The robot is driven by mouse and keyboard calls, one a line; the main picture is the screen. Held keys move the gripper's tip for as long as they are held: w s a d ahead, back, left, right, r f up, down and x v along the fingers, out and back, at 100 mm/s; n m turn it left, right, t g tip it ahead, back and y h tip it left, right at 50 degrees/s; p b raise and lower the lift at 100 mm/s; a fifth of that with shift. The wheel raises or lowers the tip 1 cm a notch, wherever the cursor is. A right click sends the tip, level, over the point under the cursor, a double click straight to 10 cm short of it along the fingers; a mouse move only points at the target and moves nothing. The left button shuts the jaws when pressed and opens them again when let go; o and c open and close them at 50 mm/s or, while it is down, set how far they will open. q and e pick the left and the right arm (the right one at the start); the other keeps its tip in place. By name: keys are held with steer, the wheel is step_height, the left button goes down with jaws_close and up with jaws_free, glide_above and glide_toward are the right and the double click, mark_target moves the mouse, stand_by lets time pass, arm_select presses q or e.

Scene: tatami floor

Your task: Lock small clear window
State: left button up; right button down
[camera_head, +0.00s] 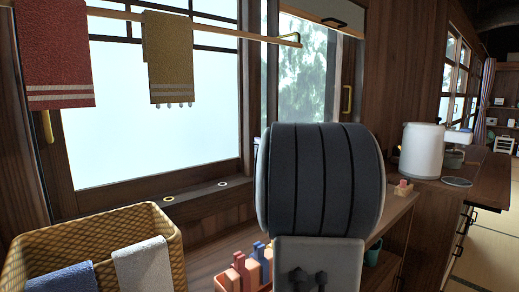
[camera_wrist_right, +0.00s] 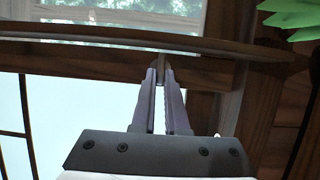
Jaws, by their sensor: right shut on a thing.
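The small clear window (camera_head: 303,75), with trees behind it, stands right of the large pale window (camera_head: 150,110) in the head view. It also shows at the top of the right wrist view (camera_wrist_right: 120,16). My right gripper (camera_wrist_right: 161,76) points at the dark wooden frame between the panes. Its fingers are nearly together on a small pale piece (camera_wrist_right: 163,58), probably a window lock part; its details are too small to tell. In the head view my right arm's thick dark joint hides the fingers and the lower part of the clear window. My left gripper is not in view.
A wooden rod (camera_head: 225,33) with a red towel (camera_head: 55,55) and a yellow towel (camera_head: 168,60) crosses before the windows. A wicker basket (camera_head: 90,245) stands lower left. A white canister (camera_head: 421,150) stands on the right counter. Tatami floor (camera_head: 487,235) is open at far right.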

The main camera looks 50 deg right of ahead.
steer(key=shift+f, duration=0.1)
steer(key=c, duration=1.2)
jaws_free()
steer(key=p+v, duration=0.1)
steer(key=v, duration=0.9)
steer(key=shift+s+a, duration=0.1)
steer(key=shift+s, duration=0.15)
